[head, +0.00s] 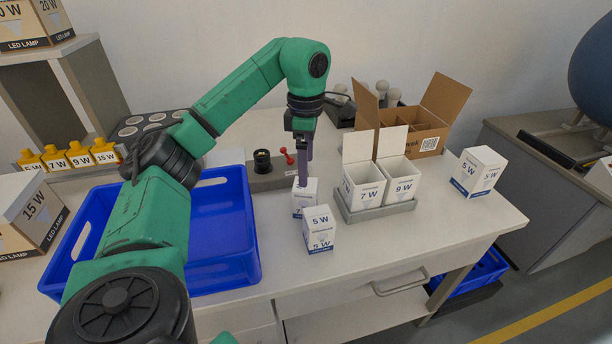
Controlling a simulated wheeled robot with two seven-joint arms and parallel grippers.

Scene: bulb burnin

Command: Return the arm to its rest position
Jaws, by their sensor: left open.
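My left arm, green and black, comes in from the left and arches over the table. My left gripper (303,180) points down with its fingers at a small white 7 W box (299,206), partly hiding its top. The jaws are open; I cannot tell whether they touch the box. A white 5 W box (320,232) stands just in front of it. My right gripper is not in view.
Open 7 W (362,190) and 9 W (400,184) boxes stand in a grey tray (378,212). Behind are a cardboard carton (428,122) and a socket stand (263,163). A blue crate (225,245) lies under my arm. The table's front right is clear.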

